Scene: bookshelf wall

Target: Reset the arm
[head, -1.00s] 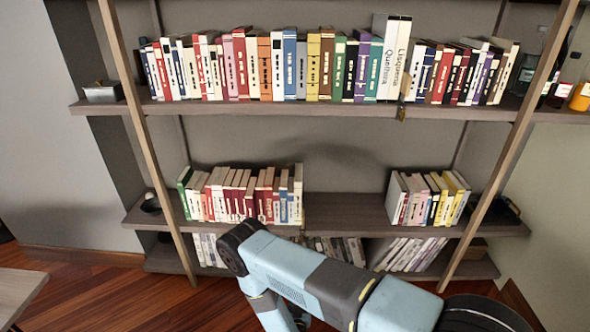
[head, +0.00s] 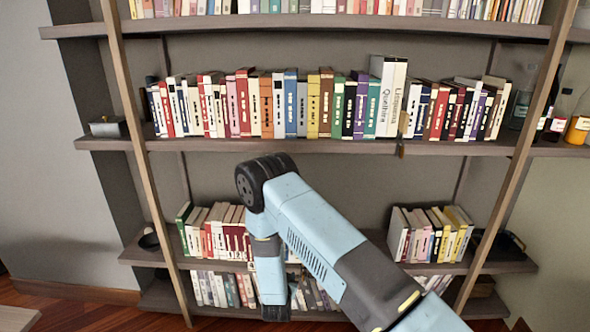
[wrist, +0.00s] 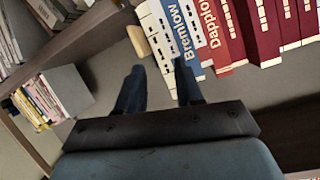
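My arm (head: 315,230) reaches across the lower middle of the head view, with its elbow in front of the shelving and its forearm hanging down from there. My gripper's fingers cannot be made out in the head view. In the wrist view my gripper (wrist: 158,70) is open, its two dark fingers apart with nothing between them. Beyond the fingertips stand white, blue and red books, one blue spine (wrist: 178,35) reading "Bremlow". I cannot tell how far the fingertips are from them.
A full row of books (head: 325,105) stands on the middle shelf (head: 330,147). The lower shelf holds a left group and a right group (head: 430,235), with a gap between them partly behind my arm. Bottles (head: 577,130) stand at the far right. A grey box (head: 107,127) sits at the left.

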